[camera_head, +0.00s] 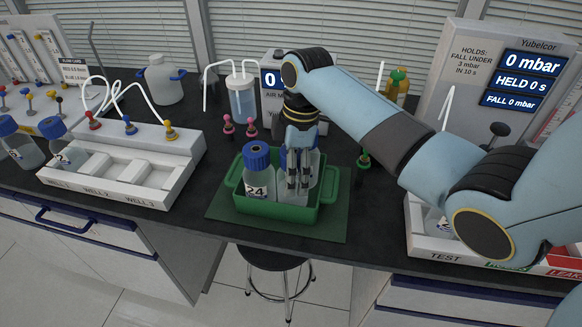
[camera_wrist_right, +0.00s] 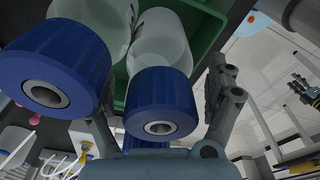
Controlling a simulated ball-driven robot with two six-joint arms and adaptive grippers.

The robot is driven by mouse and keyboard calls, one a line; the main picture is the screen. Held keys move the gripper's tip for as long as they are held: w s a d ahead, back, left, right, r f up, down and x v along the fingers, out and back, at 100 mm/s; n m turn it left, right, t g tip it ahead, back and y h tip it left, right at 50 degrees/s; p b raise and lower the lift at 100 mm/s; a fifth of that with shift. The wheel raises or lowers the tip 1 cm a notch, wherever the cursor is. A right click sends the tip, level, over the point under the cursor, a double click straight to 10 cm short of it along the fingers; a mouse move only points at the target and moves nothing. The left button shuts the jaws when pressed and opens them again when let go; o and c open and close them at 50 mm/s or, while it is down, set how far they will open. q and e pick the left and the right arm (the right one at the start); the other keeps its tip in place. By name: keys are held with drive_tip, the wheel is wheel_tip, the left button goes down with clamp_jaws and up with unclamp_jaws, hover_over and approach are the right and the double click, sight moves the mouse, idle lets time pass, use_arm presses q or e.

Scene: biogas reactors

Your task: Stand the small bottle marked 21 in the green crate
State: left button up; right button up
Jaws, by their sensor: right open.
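The green crate (camera_head: 240,203) stands on a green mat on the dark bench. A blue-capped bottle marked 24 (camera_head: 256,188) stands upright in its left part. A second blue-capped bottle (camera_head: 312,167) stands in its right part, mostly hidden by my right gripper (camera_head: 297,182); its number cannot be read. In the right wrist view, the right gripper (camera_wrist_right: 163,112) is open, with its fingers on either side of this bottle's cap (camera_wrist_right: 160,98). The other bottle's cap (camera_wrist_right: 62,62) is close beside it. My left gripper is not in view.
A white tray with wells (camera_head: 120,190) stands to the left, with blue-capped bottles (camera_head: 57,145) beyond its left end. Pink-topped fittings (camera_head: 240,127) stand behind the crate. A white TEST tray (camera_head: 430,246) is at the right, partly behind my right arm.

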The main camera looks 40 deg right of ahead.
drive_tip(key=r+p, duration=0.1)
drive_tip(key=r, duration=0.1)
drive_tip(key=r+p, duration=0.4)
drive_tip(key=shift+s+d+r, duration=0.15)
drive_tip(key=shift+d+r, duration=0.1)
drive_tip(key=shift+d, duration=0.15)
drive_tip(key=shift+r, duration=0.2)
drive_tip(key=shift+a, duration=0.1)
